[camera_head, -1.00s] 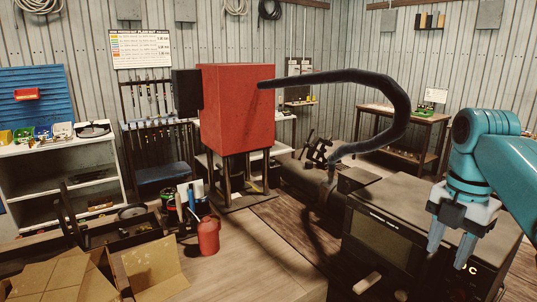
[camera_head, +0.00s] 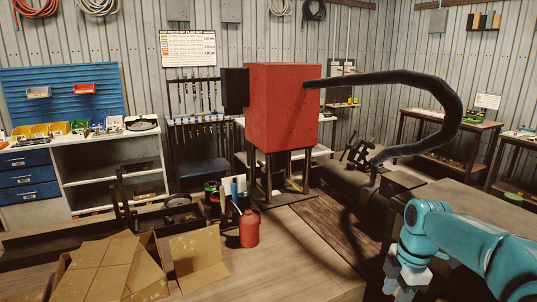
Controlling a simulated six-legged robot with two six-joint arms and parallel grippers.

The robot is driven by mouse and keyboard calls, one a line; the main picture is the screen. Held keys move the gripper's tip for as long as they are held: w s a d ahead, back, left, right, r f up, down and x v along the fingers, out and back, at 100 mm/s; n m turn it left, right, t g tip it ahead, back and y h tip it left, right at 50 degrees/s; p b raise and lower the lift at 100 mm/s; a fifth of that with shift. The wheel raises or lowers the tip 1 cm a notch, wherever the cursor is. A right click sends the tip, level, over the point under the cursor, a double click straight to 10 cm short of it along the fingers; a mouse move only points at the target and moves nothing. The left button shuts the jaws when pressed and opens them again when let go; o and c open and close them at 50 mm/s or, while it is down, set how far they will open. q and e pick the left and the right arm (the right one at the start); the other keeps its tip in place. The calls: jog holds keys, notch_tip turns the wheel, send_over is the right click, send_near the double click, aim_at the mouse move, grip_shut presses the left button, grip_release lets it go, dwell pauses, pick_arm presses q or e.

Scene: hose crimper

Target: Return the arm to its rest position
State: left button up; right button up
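My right arm (camera_head: 465,240) is teal and comes in from the right. Its gripper (camera_head: 398,287) hangs downward at the bottom edge of the picture, over the front of a dark workbench or machine. The pale fingers look apart with nothing between them; their tips are partly cut off by the frame. My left arm and gripper are not in view.
A red box (camera_head: 282,105) on legs has a thick black hose (camera_head: 445,95) arching right from it.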

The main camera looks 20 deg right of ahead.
jog(key=w+a+f+m+y, duration=0.1)
jog(key=a+f+m, duration=0.2)
jog(key=a+f, duration=0.75)
jog(key=w+a+f+m+y, duration=0.1)
jog(key=a+f+m, duration=0.45)
jog(key=f, duration=0.75)
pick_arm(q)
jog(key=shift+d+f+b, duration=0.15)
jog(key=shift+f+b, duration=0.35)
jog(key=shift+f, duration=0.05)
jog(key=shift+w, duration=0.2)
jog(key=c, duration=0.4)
pick_arm(e)
jog(key=s+a+f+m+y, duration=0.1)
jog(key=s+a+f+m, duration=0.7)
jog(key=s+a+f, duration=0.3)
jog(key=s+a, duration=0.4)
jog(key=shift+s+a+f, duration=0.15)
jog(key=shift+a+f, duration=0.05)
jog(key=shift+a, duration=0.2)
